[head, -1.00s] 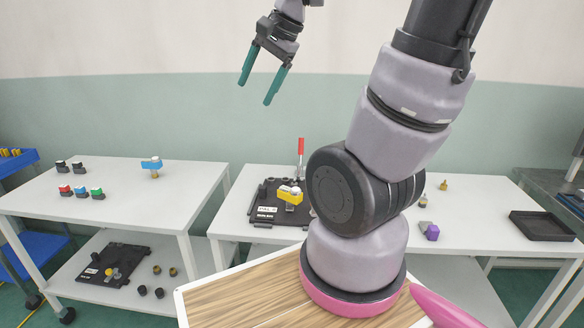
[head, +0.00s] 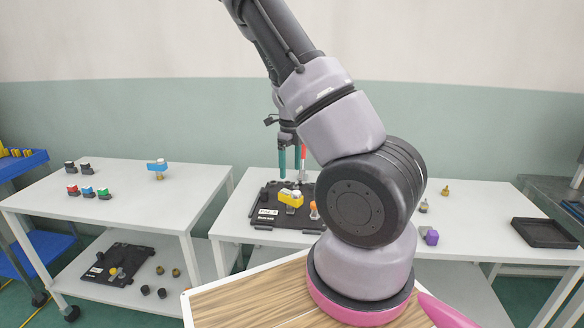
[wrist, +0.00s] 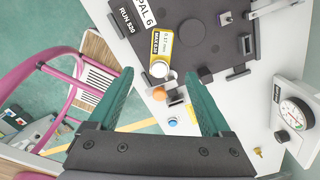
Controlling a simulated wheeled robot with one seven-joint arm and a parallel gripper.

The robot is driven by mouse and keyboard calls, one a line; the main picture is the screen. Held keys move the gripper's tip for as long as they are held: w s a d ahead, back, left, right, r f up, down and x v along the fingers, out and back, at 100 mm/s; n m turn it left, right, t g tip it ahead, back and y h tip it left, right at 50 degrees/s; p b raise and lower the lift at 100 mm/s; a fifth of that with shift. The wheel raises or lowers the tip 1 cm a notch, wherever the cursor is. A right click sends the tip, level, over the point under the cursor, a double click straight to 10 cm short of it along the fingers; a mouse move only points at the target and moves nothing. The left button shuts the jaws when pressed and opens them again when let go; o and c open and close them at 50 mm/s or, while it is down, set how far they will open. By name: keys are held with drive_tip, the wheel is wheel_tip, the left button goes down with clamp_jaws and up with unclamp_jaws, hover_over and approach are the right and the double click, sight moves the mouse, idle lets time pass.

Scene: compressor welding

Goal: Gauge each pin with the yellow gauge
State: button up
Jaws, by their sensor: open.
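The yellow gauge (head: 291,198) lies on the black pallet (head: 262,219) on the middle table. In the wrist view the gauge (wrist: 160,47) is a labelled yellow plate with a round white end by the pallet's edge. An orange-topped piece (head: 314,211) stands to its right in the head view; its round orange top (wrist: 159,94) shows between my fingers in the wrist view. My gripper (head: 290,177) is open and empty, its teal fingers pointing down just behind and above the gauge. The wrist view (wrist: 158,80) shows the fingers wide apart. I cannot tell which pieces are the pins.
A dial instrument (wrist: 295,114) appears at right in the wrist view. A purple piece (head: 431,237), a small brass piece (head: 445,190) and an empty black tray (head: 543,233) are right of my arm. The left table holds a blue-topped piece (head: 157,165) and several coloured blocks.

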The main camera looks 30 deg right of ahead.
sight(291, 194)
drive_tip(key=shift+d+f, duration=0.1)
drive_tip(key=shift+f, duration=0.6)
wheel_tip(291, 194, down, 10)
drive_tip(key=shift+r, duration=0.2)
clamp_jaws()
drive_tip(key=c, duration=0.9)
unclamp_jaws()
drive_tip(key=shift+c, duration=0.2)
clamp_jaws()
drive_tip(key=shift+r, duration=0.4)
drive_tip(key=shift+r, duration=2.35)
